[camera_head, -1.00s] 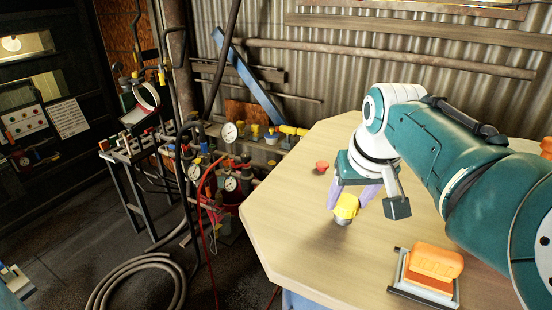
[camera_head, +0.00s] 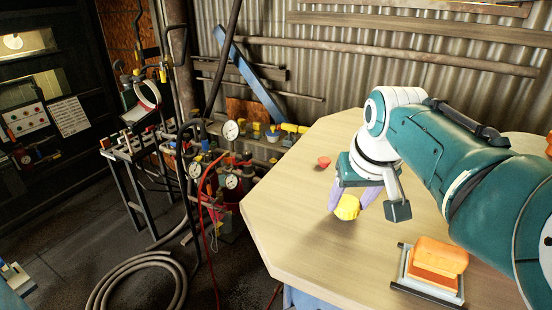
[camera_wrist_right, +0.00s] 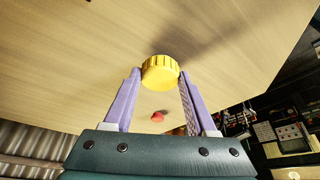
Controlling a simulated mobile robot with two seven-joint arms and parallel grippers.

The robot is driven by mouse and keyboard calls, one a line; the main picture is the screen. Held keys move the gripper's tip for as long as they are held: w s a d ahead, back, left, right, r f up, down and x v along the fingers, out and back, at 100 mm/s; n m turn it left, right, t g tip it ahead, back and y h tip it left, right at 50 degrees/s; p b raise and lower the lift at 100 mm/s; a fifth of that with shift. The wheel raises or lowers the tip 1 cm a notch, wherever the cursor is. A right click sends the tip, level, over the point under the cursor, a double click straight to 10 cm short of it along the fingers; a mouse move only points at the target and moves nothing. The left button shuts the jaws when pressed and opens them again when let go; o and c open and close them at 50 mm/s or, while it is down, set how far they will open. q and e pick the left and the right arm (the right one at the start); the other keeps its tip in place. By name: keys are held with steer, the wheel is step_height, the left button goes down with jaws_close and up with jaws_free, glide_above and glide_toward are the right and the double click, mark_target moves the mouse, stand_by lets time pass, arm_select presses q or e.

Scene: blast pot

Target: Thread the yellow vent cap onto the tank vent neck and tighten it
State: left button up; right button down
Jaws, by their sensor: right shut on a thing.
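The yellow vent cap (camera_head: 347,207) is round with a ribbed rim. My right gripper (camera_head: 350,205) is shut on it, with a purple finger on either side, above the wooden table (camera_head: 290,225). In the right wrist view the cap (camera_wrist_right: 160,71) sits between the fingertips of the gripper (camera_wrist_right: 158,78), its ribbed side showing. The gap between cap and table is hard to judge. I cannot pick out the tank vent neck with certainty. My left gripper is not in view.
A small red piece (camera_head: 324,162) lies on the table behind the gripper. An orange block in a grey-framed holder (camera_head: 435,270) is near the front right. Pipework with gauges (camera_head: 231,131) stands left of the table; a coiled hose (camera_head: 135,275) lies on the floor. The table's left part is clear.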

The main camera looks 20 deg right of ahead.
steer(key=shift+c, duration=0.6)
jaws_free()
steer(key=shift+s+a+r, duration=0.1)
steer(key=shift+s+r, duration=0.05)
steer(key=shift+r, duration=0.35)
steer(key=b+v, duration=0.1)
steer(key=v, duration=0.8)
